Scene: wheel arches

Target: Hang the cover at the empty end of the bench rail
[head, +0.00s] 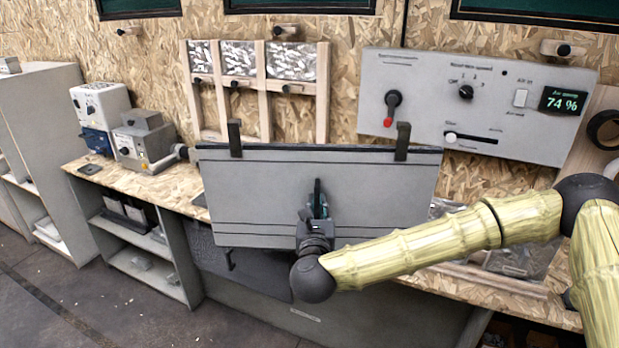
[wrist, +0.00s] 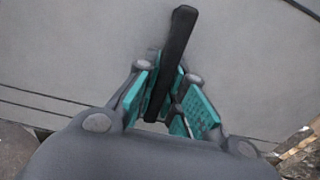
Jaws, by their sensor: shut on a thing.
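The cover (head: 255,190) is a wide flat grey panel with a dark top edge, two dark upright hooks on that edge and dark lines low on its face. My gripper (head: 318,208) is shut on the cover's black bar handle (wrist: 172,60), near the middle of the panel. The teal finger pads lie on both sides of the handle in the wrist view. The cover is upright in front of the bench (head: 165,187) and hides its middle. A darker panel (head: 250,272) with a small handle shows below the cover at the bench front. I cannot make out the rail.
A control panel (head: 420,85) with knobs and a 74 % display is on the wall behind, at right. A wooden rack (head: 265,105) stands behind the cover. Grey machines (head: 143,140) stand on the bench's left part.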

